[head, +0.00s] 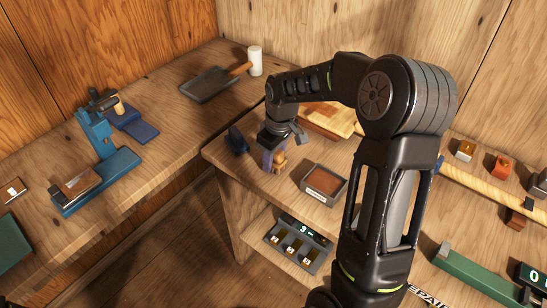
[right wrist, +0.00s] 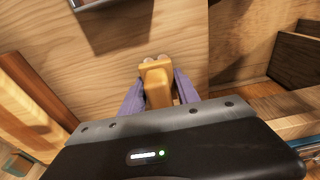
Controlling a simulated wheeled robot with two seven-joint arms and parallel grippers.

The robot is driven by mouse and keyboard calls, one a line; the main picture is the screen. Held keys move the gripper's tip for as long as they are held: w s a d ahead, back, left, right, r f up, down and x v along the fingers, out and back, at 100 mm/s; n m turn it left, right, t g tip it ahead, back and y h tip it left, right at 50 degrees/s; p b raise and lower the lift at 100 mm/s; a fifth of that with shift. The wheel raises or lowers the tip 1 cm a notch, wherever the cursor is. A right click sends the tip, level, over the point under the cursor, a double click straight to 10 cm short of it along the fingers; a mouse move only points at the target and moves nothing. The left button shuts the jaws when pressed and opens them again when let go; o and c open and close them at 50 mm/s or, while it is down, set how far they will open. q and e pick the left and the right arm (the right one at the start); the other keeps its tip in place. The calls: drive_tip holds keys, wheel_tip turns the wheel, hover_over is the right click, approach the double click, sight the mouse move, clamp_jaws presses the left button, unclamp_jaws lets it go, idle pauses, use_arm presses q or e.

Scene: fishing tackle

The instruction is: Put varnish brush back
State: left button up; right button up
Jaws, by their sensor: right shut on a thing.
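My right gripper (head: 272,160) is over the middle bench, near its front edge, with its purple fingers pointing down. It is shut on a tan wooden thing (head: 281,163). In the right wrist view the same tan thing (right wrist: 157,80) sits between the two purple fingers, with the wooden bench top beyond it. It may be the handle of the varnish brush; I see no bristles, and its lower end is hidden. I cannot tell whether it touches the bench. My left gripper is not in view.
An open grey box with brown contents (head: 323,184) stands just right of the gripper. A dark blue object (head: 237,140) is close on its left. A wooden board (head: 327,118) lies behind. A numbered device (head: 297,245) sits on the shelf below. A dark tray (head: 207,84) is on the left bench.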

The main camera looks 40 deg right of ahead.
sight(278, 151)
drive_tip(key=shift+f, duration=0.2)
drive_tip(key=o, duration=1.2)
drive_tip(key=shift+r, duration=0.15)
drive_tip(key=r, duration=0.4)
drive_tip(key=s+r, duration=0.1)
drive_tip(key=r, duration=0.7)
drive_tip(key=shift+s+d+b, duration=0.2)
drive_tip(key=shift+b, duration=0.1)
